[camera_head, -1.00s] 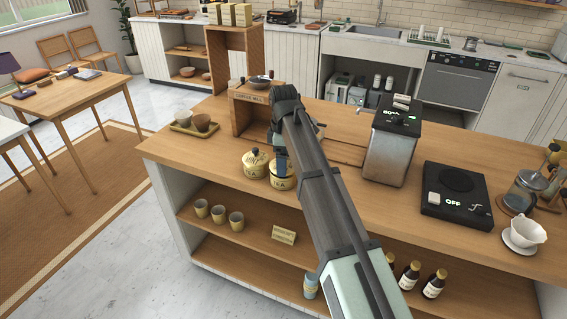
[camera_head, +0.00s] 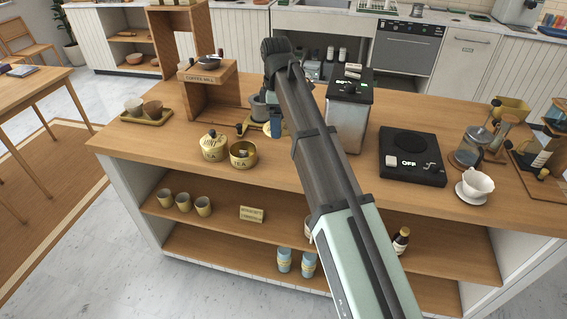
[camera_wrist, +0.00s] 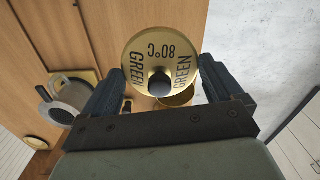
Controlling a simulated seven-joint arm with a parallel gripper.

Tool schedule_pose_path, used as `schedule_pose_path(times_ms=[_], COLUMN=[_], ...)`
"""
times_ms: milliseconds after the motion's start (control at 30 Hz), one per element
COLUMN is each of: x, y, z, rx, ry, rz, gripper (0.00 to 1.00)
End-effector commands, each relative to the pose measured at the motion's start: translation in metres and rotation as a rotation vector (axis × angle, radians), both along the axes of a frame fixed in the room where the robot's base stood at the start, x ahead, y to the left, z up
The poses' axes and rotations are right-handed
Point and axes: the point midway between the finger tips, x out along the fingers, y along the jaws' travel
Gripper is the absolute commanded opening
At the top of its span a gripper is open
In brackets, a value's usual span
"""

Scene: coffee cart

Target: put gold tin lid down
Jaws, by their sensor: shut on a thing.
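The gold lid (camera_wrist: 160,62), marked GREEN and 80°C with a dark knob, is between my gripper's two fingers in the wrist view. My gripper (camera_head: 274,127) is shut on its rim. In the head view I cannot make out the lid clearly behind my arm and fingers. An open gold tin (camera_head: 243,161) stands near the counter's front edge, left of my gripper. Part of a gold tin (camera_wrist: 178,98) shows below the lid in the wrist view. A second gold tin (camera_head: 213,152), with its lid on, stands left of the open one.
A wooden coffee mill stand (camera_head: 205,77) and a tray with bowls (camera_head: 147,119) are at the left. Bare counter (camera_head: 180,155) lies left of the closed tin.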

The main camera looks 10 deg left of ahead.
Motion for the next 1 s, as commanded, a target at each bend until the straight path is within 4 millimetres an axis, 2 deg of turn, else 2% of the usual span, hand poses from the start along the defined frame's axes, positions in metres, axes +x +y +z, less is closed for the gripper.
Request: schedule_pose_path(times_ms=[33,100,200,433,733,1000], x=[-0.007,-0.015,-0.027,-0.021,-0.022,-0.021], y=[-0.017,-0.031,-0.036,-0.032,-0.033,-0.032], z=[-0.008,-0.016,-0.022,-0.029,-0.074,-0.094], rx=[0.0,0.0,0.006,0.011,0.011,0.011], ry=[0.002,0.001,-0.009,-0.017,-0.016,-0.017], rz=[-0.01,-0.008,0.038,0.099,0.099,0.099], gripper=[0.64,0.64,0.64,0.64,0.64,0.64])
